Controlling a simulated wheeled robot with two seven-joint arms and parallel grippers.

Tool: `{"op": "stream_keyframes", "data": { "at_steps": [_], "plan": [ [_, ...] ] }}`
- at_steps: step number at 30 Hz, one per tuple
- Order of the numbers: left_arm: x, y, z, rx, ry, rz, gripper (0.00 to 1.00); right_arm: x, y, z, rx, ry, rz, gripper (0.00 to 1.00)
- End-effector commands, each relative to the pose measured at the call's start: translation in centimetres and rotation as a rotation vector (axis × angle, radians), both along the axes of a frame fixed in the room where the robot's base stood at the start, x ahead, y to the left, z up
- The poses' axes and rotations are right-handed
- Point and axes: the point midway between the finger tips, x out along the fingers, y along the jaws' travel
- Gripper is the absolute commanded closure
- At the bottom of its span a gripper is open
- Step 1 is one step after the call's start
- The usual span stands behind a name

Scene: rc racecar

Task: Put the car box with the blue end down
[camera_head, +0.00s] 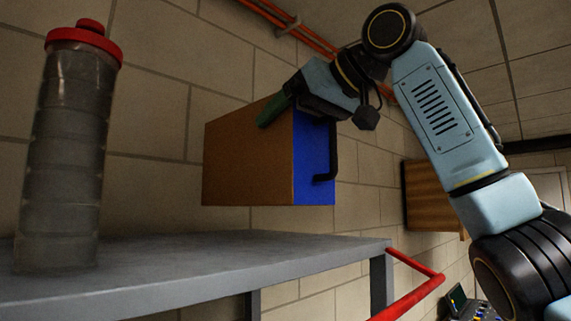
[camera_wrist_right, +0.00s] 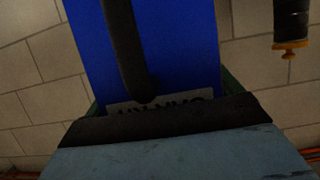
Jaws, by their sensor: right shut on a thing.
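The car box (camera_head: 248,160) is brown with one blue end (camera_head: 313,165) that has a black handle (camera_head: 333,150). In the head view it hangs in the air above the grey shelf, with the blue end facing right. My right gripper (camera_head: 270,112) is shut on the box from above, one green finger lying along its top near the blue end. In the right wrist view the blue end (camera_wrist_right: 175,50) fills the middle, with the black handle (camera_wrist_right: 128,50) across it and a partly hidden label at its lower edge. My left gripper is not in view.
A grey shelf or table top (camera_head: 240,262) runs along the lower left. A clear bottle with a red lid (camera_head: 65,150) stands on its left part. A red rail (camera_head: 412,290) is at its right end. A wooden box (camera_head: 432,195) is on the wall behind.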

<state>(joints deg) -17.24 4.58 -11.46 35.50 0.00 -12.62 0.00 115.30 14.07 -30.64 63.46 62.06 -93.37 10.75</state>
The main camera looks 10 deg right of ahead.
Motion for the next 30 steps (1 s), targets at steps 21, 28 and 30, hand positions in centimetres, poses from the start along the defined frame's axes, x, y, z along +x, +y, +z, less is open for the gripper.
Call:
{"op": "stream_keyframes", "data": {
  "at_steps": [21,28,30],
  "plan": [
    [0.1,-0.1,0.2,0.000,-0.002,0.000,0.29,0.0,0.0,-5.5,0.001,-0.002,-0.001,0.39],
    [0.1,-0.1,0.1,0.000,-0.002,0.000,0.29,0.0,0.0,-5.6,0.001,-0.002,-0.001,0.39],
    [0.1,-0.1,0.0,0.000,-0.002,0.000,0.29,0.0,0.0,-5.8,0.002,-0.001,0.000,0.39]
  ]
}}
